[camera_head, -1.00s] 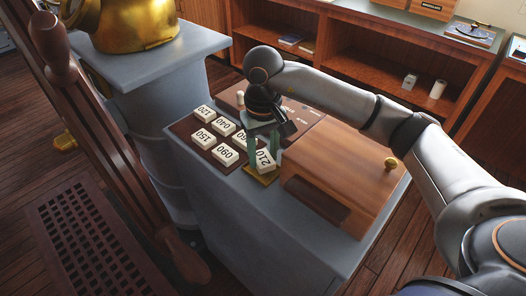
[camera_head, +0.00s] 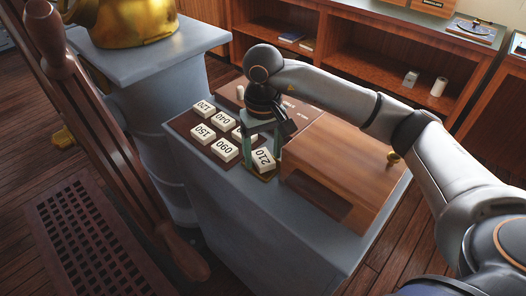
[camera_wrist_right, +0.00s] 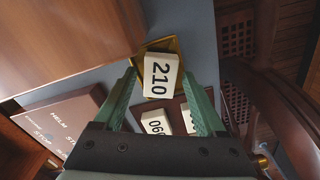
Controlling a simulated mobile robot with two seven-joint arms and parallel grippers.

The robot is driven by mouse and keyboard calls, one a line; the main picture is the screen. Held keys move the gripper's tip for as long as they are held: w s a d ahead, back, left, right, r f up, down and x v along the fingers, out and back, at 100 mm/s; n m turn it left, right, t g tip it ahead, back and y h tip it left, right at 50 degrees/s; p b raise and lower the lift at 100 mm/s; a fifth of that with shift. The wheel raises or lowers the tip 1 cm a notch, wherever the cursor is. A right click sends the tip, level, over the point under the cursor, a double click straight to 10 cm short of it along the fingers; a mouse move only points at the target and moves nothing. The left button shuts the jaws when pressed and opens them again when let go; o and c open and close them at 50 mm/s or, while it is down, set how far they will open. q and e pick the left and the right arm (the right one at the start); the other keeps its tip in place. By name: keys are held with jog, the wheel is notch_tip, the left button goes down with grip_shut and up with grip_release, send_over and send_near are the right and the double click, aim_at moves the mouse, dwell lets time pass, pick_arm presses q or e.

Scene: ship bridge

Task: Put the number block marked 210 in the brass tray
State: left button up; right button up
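The white block marked 210 (camera_head: 264,159) lies face up at the brass tray (camera_head: 266,178) on the grey console. In the right wrist view, the 210 block (camera_wrist_right: 161,76) covers much of the brass tray (camera_wrist_right: 170,43), whose rim shows beyond it; the block's near end hides the tray's near side. My right gripper (camera_head: 262,163) is over the block, pointing down. Its green fingers stand wide on both sides of the block, with gaps visible in the right wrist view (camera_wrist_right: 160,75). My left gripper is not in view.
Other number blocks, such as 090 (camera_head: 224,149) and 150 (camera_head: 203,134), sit on a dark rack (camera_head: 184,126) left of the tray. A wooden box (camera_head: 335,165) stands close on the right. A sloped helm panel (camera_wrist_right: 65,122) lies behind the gripper.

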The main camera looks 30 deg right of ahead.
aim_at(263, 158)
jog(key=shift+r+p, duration=0.4)
jog(key=shift+p, duration=0.05)
jog(key=shift+r+p, duration=0.5)
jog(key=shift+p, duration=0.05)
jog(key=shift+r, duration=5.7)
